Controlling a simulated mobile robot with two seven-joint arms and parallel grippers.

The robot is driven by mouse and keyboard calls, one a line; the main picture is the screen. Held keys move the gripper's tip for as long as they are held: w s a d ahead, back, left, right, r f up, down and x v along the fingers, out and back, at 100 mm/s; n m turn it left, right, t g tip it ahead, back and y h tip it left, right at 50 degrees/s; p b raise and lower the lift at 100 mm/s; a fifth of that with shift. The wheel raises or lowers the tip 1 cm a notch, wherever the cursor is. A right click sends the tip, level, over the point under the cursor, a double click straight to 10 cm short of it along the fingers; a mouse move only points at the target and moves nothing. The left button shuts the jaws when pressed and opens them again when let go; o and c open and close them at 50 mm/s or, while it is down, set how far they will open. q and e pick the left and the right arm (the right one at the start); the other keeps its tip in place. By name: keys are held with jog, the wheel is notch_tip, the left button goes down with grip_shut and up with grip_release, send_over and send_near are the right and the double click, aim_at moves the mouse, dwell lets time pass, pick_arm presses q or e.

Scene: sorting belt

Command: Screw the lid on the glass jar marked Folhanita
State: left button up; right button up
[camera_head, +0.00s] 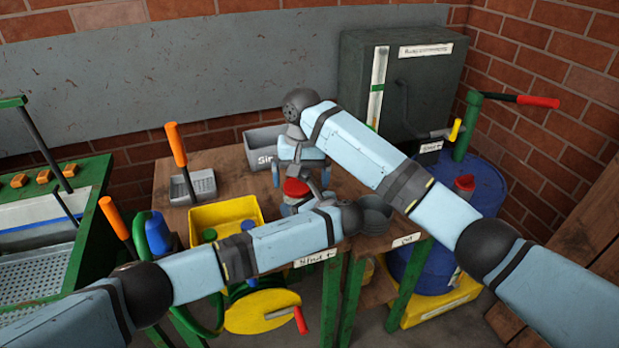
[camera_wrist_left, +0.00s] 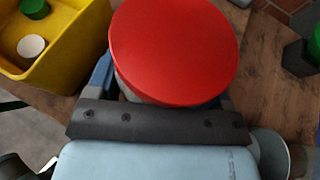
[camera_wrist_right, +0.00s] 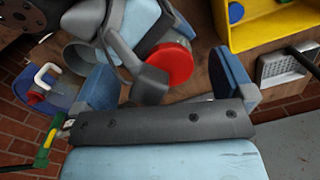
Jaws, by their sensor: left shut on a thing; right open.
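A red lid (camera_head: 296,188) sits at the top of the jar between my grippers near the table's front edge. It fills the top middle of the left wrist view (camera_wrist_left: 175,50) and shows in the right wrist view (camera_wrist_right: 166,65). My left gripper (camera_head: 302,206) is shut on the jar just below the lid. The lid and gripper hide nearly all of the jar, and its marking cannot be read. I cannot tell how tightly the lid sits. My right gripper (camera_head: 299,177) is open above the lid, its fingers wide apart and apparently clear of it.
A yellow bin (camera_head: 254,203) with several caps stands left of the jar. A grey bin (camera_head: 250,146) is behind it, and a small metal tray (camera_head: 203,186) with an orange-handled tool is further left. A dark cabinet (camera_head: 415,75) stands behind; a blue drum (camera_head: 488,195) is at right.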

pick_arm(q)
jog(key=shift+s+d+r, duration=0.1)
jog(key=shift+d+r, duration=0.05)
jog(key=shift+r, duration=0.05)
pick_arm(e)
jog(key=shift+w+f, duration=0.1)
pick_arm(q)
jog(key=shift+d+r, duration=0.15)
jog(key=shift+d, duration=0.15)
pick_arm(e)
notch_tip(320, 180, up, 8)
jog(key=shift+w+d, duration=0.15)
jog(key=shift+w, duration=0.05)
pick_arm(q)
jog(key=o, duration=1.7)
jog(key=shift+s, duration=0.1)
jog(key=p+v, duration=0.1)
jog(key=v, duration=1.2)
jog(key=shift+s+d+r, duration=0.15)
jog(key=shift+s, duration=0.25)
pick_arm(e)
jog(key=shift+r, duration=0.6)
